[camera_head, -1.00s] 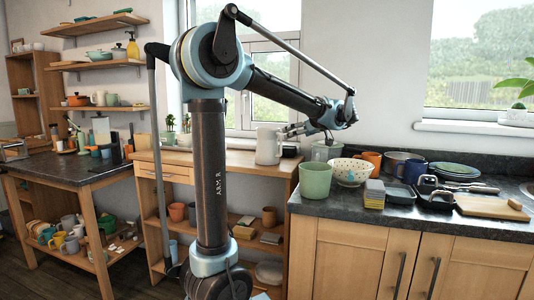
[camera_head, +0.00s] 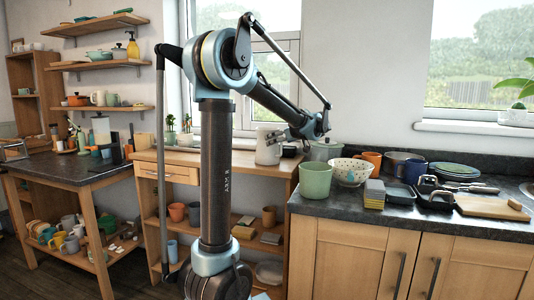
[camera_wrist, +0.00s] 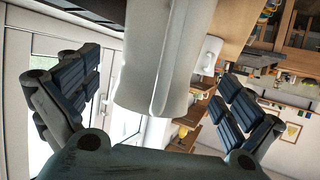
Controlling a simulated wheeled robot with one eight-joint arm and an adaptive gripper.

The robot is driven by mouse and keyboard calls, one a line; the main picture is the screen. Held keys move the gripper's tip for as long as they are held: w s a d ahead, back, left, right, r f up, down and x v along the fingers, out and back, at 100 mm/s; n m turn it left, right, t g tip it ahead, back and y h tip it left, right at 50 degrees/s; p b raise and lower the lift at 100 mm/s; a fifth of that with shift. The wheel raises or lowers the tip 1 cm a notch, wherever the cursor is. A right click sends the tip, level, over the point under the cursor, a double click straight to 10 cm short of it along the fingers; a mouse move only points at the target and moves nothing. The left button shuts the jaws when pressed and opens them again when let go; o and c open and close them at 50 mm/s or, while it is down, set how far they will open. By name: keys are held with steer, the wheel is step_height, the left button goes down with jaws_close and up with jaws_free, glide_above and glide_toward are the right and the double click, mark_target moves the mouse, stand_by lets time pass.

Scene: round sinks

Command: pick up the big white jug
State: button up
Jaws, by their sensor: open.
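The big white jug (camera_head: 268,151) stands upright on the wooden shelf unit below the window. In the wrist view its pale body (camera_wrist: 160,62) fills the middle, between my two dark padded fingers. My gripper (camera_wrist: 160,82) is open, with one finger to each side of the jug and visible gaps to both. In the head view my gripper (camera_head: 275,138) is at the jug's upper right side and overlaps it in the picture. I cannot tell whether any part touches the jug.
Small plants (camera_head: 186,131) stand left of the jug. The wooden top (camera_head: 215,159) left of the jug looks mostly clear.

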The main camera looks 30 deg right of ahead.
steer(key=x, duration=0.5)
steer(key=shift+c, duration=0.2)
steer(key=shift+r, duration=0.1)
steer(key=c, duration=1.5)
steer(key=shift+r, duration=0.15)
steer(key=shift+r, duration=8.75)
steer(key=shift+r, duration=0.1)
